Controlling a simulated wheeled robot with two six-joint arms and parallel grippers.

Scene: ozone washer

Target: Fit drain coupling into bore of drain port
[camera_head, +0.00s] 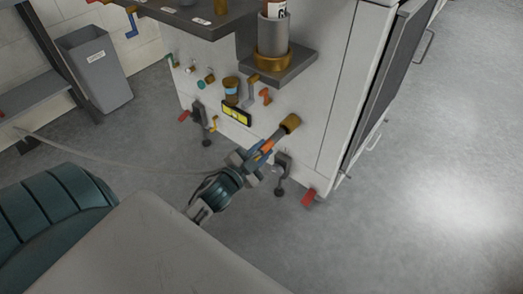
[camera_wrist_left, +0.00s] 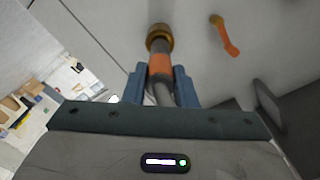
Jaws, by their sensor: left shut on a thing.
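My left gripper (camera_head: 262,152) is shut on the drain coupling, a grey piece with an orange band (camera_head: 267,146), low in front of the white cabinet. The brass drain port (camera_head: 291,122) sticks out of the cabinet's lower panel. It also shows in the left wrist view (camera_wrist_left: 158,33), in line with the coupling. The coupling's grey front end meets the port's mouth; how deep it sits in the bore is hidden. My right gripper is not in view.
The white cabinet panel (camera_head: 330,90) carries an orange lever (camera_head: 265,96), a yellow-marked display (camera_head: 236,113) and several small valves. A shelf with a grey cylinder (camera_head: 272,40) juts out above. A grey bin (camera_head: 94,68) stands at left. The floor at right is clear.

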